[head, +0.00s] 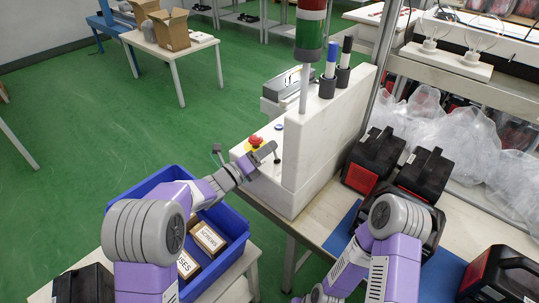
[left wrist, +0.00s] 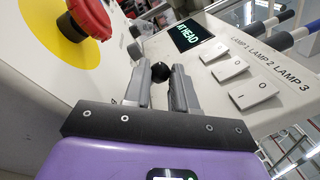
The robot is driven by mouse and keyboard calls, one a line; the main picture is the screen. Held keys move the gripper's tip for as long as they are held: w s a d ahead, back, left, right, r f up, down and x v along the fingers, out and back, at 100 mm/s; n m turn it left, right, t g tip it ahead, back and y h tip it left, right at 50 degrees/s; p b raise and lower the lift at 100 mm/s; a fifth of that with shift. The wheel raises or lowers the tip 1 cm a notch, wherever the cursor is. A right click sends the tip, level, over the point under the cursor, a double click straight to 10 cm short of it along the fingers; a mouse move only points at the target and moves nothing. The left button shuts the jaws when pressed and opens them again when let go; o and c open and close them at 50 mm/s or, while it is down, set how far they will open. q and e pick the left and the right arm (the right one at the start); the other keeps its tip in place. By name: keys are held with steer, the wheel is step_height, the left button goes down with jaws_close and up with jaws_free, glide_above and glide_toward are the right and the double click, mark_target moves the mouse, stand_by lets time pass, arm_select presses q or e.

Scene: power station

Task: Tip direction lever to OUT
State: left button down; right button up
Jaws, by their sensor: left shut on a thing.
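The lever's black ball knob (left wrist: 160,72) shows in the left wrist view, between the two grey fingers of my left gripper (left wrist: 162,88). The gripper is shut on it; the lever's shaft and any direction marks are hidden. In the head view my left gripper (head: 266,152) reaches from the left to the white control box (head: 308,158), just beside the red emergency button (head: 255,141). My right arm is in the head view at lower right, but its gripper does not show.
The red button (left wrist: 88,16) on its yellow disc is close on the left. A lit display (left wrist: 194,34) and white lamp switches (left wrist: 230,68) are on the right. A blue crate (head: 238,238) with boxes stands below my left arm. Black-and-red cases (head: 374,160) stand right of the control box.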

arm_select(q)
steer(key=shift+w+a+f+n, duration=0.15)
steer(key=shift+f+n, duration=0.25)
steer(key=shift+n, duration=0.4)
steer(key=c, duration=1.3)
jaws_free()
steer(key=shift+o, duration=0.5)
steer(key=shift+r, duration=0.1)
steer(key=shift+a, duration=0.1)
steer(key=p+v, duration=0.1)
steer(key=v, duration=0.6)
steer(key=shift+s, duration=0.2)
